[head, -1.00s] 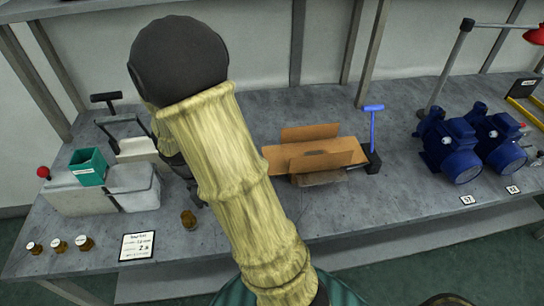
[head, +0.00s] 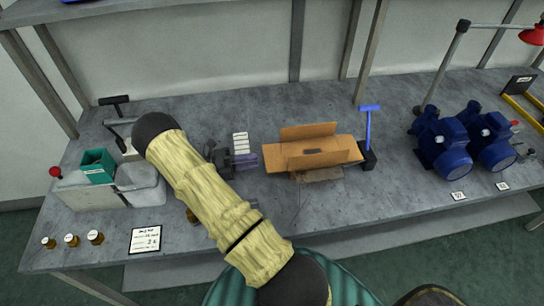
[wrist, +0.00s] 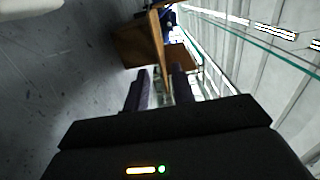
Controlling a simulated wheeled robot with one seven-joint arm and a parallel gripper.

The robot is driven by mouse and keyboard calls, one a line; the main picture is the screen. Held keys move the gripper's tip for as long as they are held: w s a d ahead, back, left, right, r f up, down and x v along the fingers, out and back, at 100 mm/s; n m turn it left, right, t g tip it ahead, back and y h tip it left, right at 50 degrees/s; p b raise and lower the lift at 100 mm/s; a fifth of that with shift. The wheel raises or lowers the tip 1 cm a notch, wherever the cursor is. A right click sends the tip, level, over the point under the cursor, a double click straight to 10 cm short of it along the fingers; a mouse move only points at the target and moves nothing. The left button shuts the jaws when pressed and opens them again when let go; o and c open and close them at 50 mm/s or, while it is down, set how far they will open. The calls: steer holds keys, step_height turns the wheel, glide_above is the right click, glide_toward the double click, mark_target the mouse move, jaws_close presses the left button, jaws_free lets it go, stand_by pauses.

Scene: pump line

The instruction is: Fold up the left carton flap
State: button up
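The brown cardboard carton (head: 312,174) stands on the bench at mid-picture in the head view. Its left flap (head: 276,155) sticks out to the left, roughly flat. The back flap (head: 308,131) and front flap (head: 318,159) stand up, and the right flap (head: 351,148) sticks outward. My gripper (head: 256,161) is just left of the left flap, near its height; I cannot tell whether they touch.
A blue T-handled post (head: 367,135) stands close to the carton's right. Blue pumps (head: 445,150) stand farther right. White pieces (head: 240,142) lie behind my gripper. A grey bin with a green box (head: 97,167) is at the left. Bench in front of the carton is clear.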

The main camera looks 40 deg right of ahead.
mark_target(272, 158)
steer(key=p+x, duration=0.1)
steer(key=x, duration=0.5)
steer(key=shift+s+r+p, duration=0.1)
steer(key=shift+s+p, duration=0.05)
steer(key=shift+p, duration=0.2)
steer(key=shift+s+d, duration=0.3)
steer(key=shift+d, duration=0.3)
jaws_close()
